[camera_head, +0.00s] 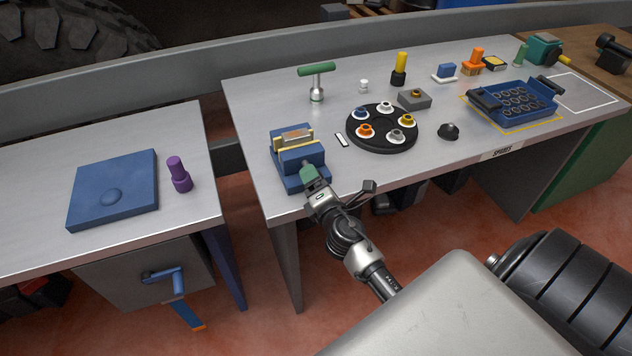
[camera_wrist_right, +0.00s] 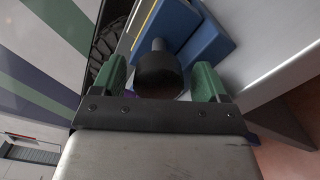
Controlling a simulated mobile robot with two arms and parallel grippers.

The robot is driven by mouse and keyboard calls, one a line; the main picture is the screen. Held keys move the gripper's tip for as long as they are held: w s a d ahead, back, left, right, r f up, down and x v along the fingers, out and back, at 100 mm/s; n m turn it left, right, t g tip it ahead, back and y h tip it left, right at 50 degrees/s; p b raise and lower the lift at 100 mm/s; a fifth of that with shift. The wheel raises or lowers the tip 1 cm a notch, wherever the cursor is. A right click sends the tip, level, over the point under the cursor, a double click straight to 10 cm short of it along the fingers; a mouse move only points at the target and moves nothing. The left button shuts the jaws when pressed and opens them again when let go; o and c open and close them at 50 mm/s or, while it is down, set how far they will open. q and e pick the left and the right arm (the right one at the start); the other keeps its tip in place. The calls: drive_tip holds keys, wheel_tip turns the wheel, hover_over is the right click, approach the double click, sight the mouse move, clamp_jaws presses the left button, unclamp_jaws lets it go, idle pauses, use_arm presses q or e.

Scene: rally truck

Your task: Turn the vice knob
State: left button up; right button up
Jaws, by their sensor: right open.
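The blue vice (camera_head: 287,174) stands at the front left corner of the long grey workbench, with yellow-edged jaws around a brownish block (camera_head: 296,136). Its dark round knob (camera_wrist_right: 157,76) shows in the right wrist view, on a short shaft in front of the blue body. My right gripper (camera_head: 309,173) is at the vice's front side. In its wrist view, the two green fingers (camera_wrist_right: 161,66) are open, one on each side of the knob, with a visible gap to each. In the head view the gripper hides the knob. My left gripper is not in view.
A black round tray (camera_head: 381,146) with several coloured pieces lies right of the vice. A green-handled tool (camera_head: 317,82) stands behind it. A blue crate (camera_head: 522,101) is farther right. A separate bench at left holds a blue plate (camera_head: 113,190) and a purple piece (camera_head: 179,174).

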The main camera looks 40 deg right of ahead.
drive_tip(key=b+v, duration=0.2)
drive_tip(key=v, duration=0.9)
drive_tip(key=shift+w+f, duration=0.1)
